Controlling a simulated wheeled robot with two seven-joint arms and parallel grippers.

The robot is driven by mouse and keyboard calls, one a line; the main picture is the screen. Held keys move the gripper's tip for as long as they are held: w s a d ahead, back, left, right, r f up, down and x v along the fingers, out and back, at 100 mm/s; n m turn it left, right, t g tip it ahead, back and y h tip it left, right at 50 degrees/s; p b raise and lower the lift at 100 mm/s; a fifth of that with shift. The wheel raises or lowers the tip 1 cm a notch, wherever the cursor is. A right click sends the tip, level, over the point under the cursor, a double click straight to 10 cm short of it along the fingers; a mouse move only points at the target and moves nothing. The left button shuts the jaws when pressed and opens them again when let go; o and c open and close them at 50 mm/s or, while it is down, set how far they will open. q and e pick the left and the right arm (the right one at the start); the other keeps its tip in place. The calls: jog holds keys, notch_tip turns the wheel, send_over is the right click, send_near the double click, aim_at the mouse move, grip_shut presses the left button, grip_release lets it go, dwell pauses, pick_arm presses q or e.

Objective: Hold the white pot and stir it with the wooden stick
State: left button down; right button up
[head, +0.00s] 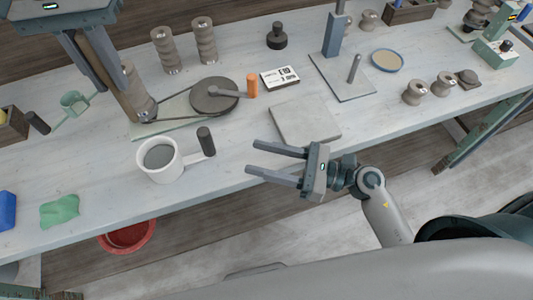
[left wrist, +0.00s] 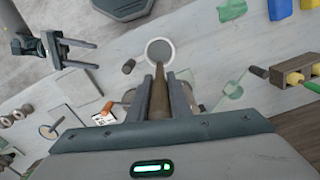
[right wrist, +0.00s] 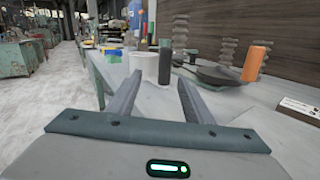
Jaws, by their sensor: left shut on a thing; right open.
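The white pot (head: 160,175) stands upright near the table's front edge, with grey contents and a dark handle (head: 206,141) on its right. My left gripper (head: 88,72) is shut on the wooden stick (head: 112,80) and holds it steeply, up and behind the pot. In the left wrist view the stick (left wrist: 158,95) runs between the fingers toward the pot (left wrist: 160,50). Its tip appears outside the pot in the head view. My right gripper (head: 252,157) is open and empty, right of the pot and apart from it. In the right wrist view the handle (right wrist: 165,60) shows between the fingertips.
Behind the pot is a belt-driven wheel (head: 213,96) with an orange-handled crank (head: 252,86). A grey slab (head: 305,124) lies to the right. A green cloth-like piece (head: 60,211) and a blue block (head: 7,210) lie left. A red bowl (head: 127,235) is below the table.

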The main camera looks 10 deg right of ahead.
aim_at(213, 145)
jog(key=shift+w+d+f+n+h, duration=0.4)
jog(key=shift+w+d+f+n, duration=0.05)
jog(key=shift+w+f+n, duration=0.05)
jog(key=shift+a, duration=0.15)
jog(key=x, duration=1.1)
jog(key=shift+w+a, duration=0.15)
jog(key=shift+a, duration=0.2)
grip_shut()
